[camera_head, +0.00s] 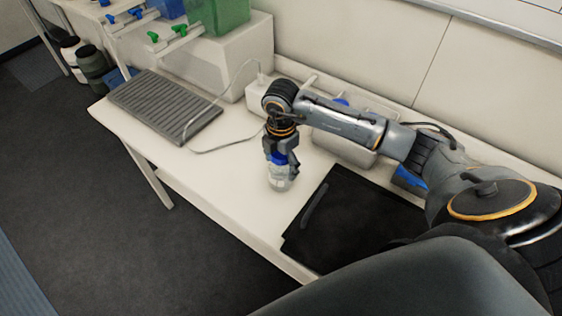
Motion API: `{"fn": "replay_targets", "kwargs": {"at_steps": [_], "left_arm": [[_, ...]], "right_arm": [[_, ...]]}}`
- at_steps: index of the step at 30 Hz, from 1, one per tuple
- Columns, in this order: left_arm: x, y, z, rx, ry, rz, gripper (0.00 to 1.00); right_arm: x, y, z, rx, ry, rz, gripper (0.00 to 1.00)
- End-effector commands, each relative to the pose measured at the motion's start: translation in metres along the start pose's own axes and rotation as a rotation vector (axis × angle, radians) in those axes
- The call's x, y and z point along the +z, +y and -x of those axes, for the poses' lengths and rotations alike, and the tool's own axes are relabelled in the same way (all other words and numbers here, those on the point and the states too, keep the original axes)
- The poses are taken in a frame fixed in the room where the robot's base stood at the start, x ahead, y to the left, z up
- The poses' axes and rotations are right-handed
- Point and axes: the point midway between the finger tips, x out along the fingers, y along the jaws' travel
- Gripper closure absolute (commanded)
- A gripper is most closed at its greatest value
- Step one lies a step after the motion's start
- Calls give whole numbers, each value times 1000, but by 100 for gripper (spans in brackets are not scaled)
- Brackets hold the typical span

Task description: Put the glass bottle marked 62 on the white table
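A clear glass bottle (279,181) with a blue cap stands upright on, or just above, the white table (232,205); I cannot tell if it touches. No number can be read on it. My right gripper (279,160) points down from above, with its fingers around the blue cap, and is shut on the bottle. My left gripper does not show.
A black flat case or mat (350,220) lies to the right of the bottle. A grey ribbed plate (165,105) with a cable is at the left. A clear container (345,148) stands behind my arm. Green and blue tanks (222,15) stand at the back.

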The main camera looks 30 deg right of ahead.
Motion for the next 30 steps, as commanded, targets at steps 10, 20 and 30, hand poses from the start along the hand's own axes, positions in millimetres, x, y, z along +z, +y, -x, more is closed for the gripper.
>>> {"fn": "replay_targets", "kwargs": {"at_steps": [10, 20, 30], "left_arm": [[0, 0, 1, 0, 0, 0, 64], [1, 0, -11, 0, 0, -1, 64], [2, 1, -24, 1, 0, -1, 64]], "right_arm": [[0, 0, 1, 0, 0, 0, 15], [1, 2, 45, 7, -1, 1, 15], [0, 1, 110, 4, 0, -1, 15]]}}
